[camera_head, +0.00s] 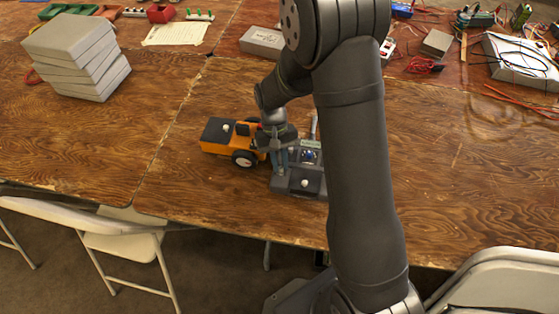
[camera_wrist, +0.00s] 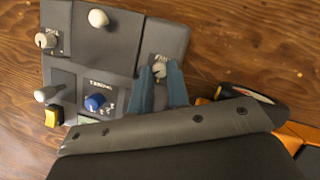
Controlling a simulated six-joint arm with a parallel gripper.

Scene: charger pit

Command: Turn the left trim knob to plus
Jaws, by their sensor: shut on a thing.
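The dark grey control box (camera_head: 313,191) stands on the wooden table beside the orange toy truck. In the wrist view its panel (camera_wrist: 110,45) shows turned round, with the truck on the right. My gripper (camera_wrist: 160,76) has its two blue-grey fingers around a pale trim knob (camera_wrist: 159,69) at the panel's right in that view, which is the box's left side in the head view. The fingers are shut on this knob and partly hide it. Its pointer and marks are too small to read. A second pale knob (camera_wrist: 46,40) sits at the opposite side.
The panel also has a cream-topped stick (camera_wrist: 98,18), a blue knob (camera_wrist: 95,102), a yellow button (camera_wrist: 54,116) and a small lever (camera_wrist: 46,94). The orange truck (camera_head: 214,146) stands close by my gripper. A stack of grey slabs (camera_head: 80,60) is farther left. Table in front is clear.

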